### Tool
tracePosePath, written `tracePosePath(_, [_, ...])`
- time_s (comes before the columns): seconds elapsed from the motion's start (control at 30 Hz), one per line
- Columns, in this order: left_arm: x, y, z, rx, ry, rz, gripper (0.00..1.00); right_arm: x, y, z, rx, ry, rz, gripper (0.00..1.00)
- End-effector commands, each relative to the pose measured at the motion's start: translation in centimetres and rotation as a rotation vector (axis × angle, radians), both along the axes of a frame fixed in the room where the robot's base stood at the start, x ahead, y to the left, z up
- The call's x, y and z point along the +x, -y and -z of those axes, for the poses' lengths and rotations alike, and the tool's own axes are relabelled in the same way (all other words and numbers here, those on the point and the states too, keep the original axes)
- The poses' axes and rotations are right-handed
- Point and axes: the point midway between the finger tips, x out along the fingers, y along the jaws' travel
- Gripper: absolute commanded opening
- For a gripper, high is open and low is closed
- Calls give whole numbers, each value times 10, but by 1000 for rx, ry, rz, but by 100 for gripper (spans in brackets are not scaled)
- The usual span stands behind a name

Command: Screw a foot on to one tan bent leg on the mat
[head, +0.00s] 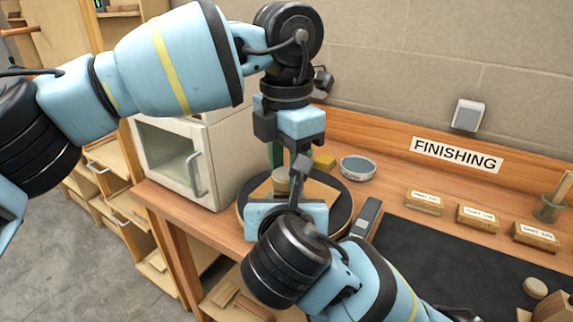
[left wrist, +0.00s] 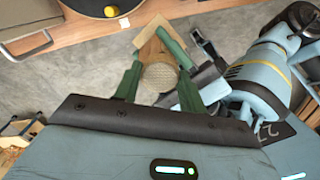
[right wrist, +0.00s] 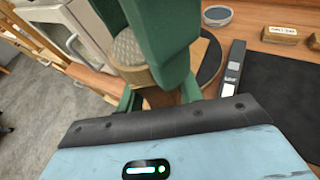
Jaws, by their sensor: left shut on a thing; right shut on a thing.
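The foot (right wrist: 127,48) is a short round piece with a textured grey face turned up. It also shows between my left fingers in the left wrist view (left wrist: 158,78) and as a pale cylinder in the head view (head: 281,175). My left gripper (left wrist: 155,75) points down from above and is shut on the foot. The tan leg (right wrist: 160,98) is directly below the foot, and its wood shows beyond it in the left wrist view (left wrist: 152,42). My right gripper (right wrist: 160,97) is shut on the leg. How deep the foot's thread sits is hidden.
A round black mat (head: 345,223) with a tan board lies around the work. A white oven-like box (head: 168,150) stands left. Labelled blocks (head: 477,217) line the back right.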

Motion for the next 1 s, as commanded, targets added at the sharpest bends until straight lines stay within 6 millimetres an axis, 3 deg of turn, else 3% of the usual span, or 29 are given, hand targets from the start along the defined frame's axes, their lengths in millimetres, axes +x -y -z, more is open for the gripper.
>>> tracePosePath(0.07, [0,0,-1,0,2,-4,13,0,1,-1,4,2,4,0])
tracePosePath(0.1, [0,0,-1,0,2,-5,44,0,1,-1,4,2,4,0])
tracePosePath(0.27, [0,0,-1,0,2,-6,65,0,1,-1,3,2,3,0])
tracePosePath(0.67, [0,1,-10,-1,3,-6,66,1,0,-2,2,3,2,0])
tracePosePath(1.0, [1,0,-74,-2,6,-9,66,0,0,-1,2,2,2,0])
